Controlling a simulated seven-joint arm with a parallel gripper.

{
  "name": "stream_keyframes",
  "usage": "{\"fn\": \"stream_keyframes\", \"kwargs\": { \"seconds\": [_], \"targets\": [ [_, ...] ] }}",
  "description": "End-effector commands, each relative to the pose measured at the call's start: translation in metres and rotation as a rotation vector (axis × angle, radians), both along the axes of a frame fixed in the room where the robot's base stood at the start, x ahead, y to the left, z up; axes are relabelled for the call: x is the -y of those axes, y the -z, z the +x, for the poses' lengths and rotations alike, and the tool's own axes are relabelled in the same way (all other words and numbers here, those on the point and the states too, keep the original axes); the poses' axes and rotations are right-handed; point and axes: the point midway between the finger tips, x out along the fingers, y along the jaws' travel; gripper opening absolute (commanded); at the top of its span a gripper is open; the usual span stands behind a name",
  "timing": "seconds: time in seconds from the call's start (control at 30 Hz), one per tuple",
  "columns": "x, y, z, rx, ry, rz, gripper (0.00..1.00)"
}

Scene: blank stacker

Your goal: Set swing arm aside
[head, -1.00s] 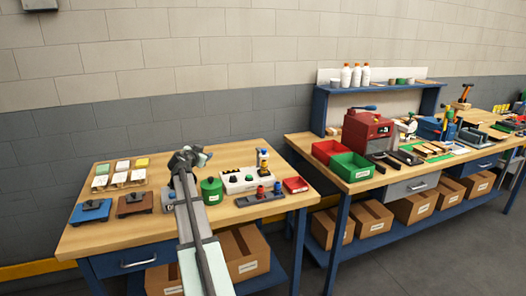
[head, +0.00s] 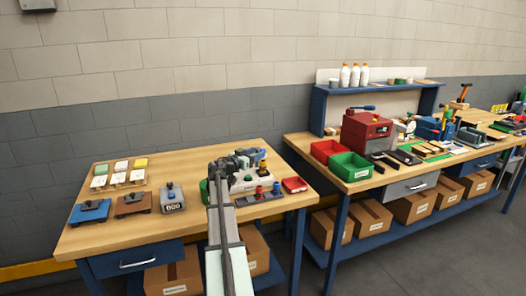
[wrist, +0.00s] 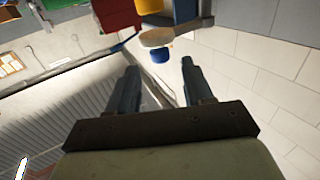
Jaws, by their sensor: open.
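My gripper (head: 250,156) is at the back right of the left bench, over the white button box. It is open in the wrist view (wrist: 158,80), with its two dark fingers apart and nothing between them. Beyond the fingertips are a tan rounded piece (wrist: 156,38) and a small blue piece (wrist: 161,55), close to yellow and red parts. I cannot tell for sure which part is the swing arm. The white button box (head: 242,185) is partly hidden by my arm. A small yellow-and-dark upright piece (head: 262,167) stands beside my gripper.
A grey strip with red and blue knobs (head: 262,197) and a red tray (head: 294,185) lie at the right. A grey counter device (head: 172,199), brown fixture (head: 134,204) and blue fixture (head: 90,212) stand left. Bare bench top (head: 150,232) shows in front.

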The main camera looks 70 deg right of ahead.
Motion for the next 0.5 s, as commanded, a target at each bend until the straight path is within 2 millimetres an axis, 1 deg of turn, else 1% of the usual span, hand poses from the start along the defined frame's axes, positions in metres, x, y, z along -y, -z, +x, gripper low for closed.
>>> {"fn": "stream_keyframes", "kwargs": {
  "seconds": [0.03,0.3,0.4,0.5],
  "targets": [
    [0.008,0.000,-0.001,0.000,0.000,0.000,0.51],
    [0.043,0.000,-0.012,0.000,-0.001,0.001,0.51],
    [0.050,0.000,-0.015,0.000,-0.001,0.001,0.51],
    [0.054,0.000,-0.017,0.000,-0.001,0.001,0.51]
  ]
}}
